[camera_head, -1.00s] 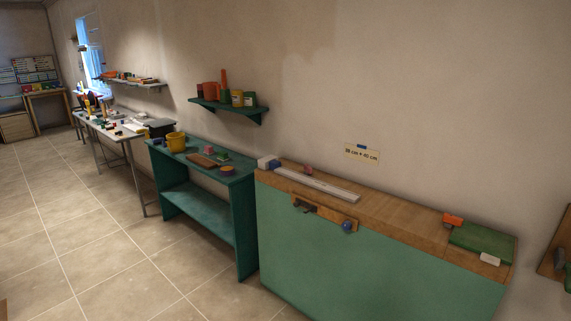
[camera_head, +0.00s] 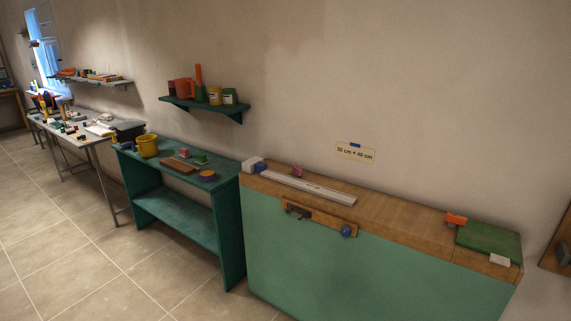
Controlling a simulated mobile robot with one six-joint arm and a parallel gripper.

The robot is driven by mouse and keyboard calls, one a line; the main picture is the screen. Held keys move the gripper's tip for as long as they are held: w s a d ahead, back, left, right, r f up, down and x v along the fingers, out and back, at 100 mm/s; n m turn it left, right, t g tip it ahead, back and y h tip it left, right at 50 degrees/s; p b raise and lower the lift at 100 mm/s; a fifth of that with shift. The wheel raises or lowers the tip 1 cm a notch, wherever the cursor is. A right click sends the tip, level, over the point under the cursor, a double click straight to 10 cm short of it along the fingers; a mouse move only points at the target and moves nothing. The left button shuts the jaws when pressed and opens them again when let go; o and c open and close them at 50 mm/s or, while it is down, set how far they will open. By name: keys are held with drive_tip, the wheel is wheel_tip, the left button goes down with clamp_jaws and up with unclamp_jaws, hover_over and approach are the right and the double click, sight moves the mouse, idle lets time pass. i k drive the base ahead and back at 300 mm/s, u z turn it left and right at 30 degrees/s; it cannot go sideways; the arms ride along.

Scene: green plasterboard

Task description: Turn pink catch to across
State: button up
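I cannot make out a pink catch for certain. A small pink object (camera_head: 297,171) lies at the back of the wooden bench top (camera_head: 400,222), behind a long pale ruler-like strip (camera_head: 310,188); its shape is too small to tell. On the green front below, a wooden strip (camera_head: 325,218) carries a dark fitting (camera_head: 297,211) and a blue knob (camera_head: 346,231). A wooden board (camera_head: 558,245) on the wall is cut by the right edge, with a grey part (camera_head: 566,238) on it. My gripper is not in view.
The green-fronted bench (camera_head: 340,275) stands against the wall. A dark green shelf unit (camera_head: 180,210) and a grey table (camera_head: 85,140) stand left of it. An orange block (camera_head: 456,219) and green mat (camera_head: 488,242) lie at the bench's right. Tiled floor (camera_head: 80,255) is clear at front left.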

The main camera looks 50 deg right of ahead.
sight(296, 169)
drive_tip(key=z, duration=0.25)
drive_tip(key=i, duration=1.05)
drive_tip(key=z, duration=0.55)
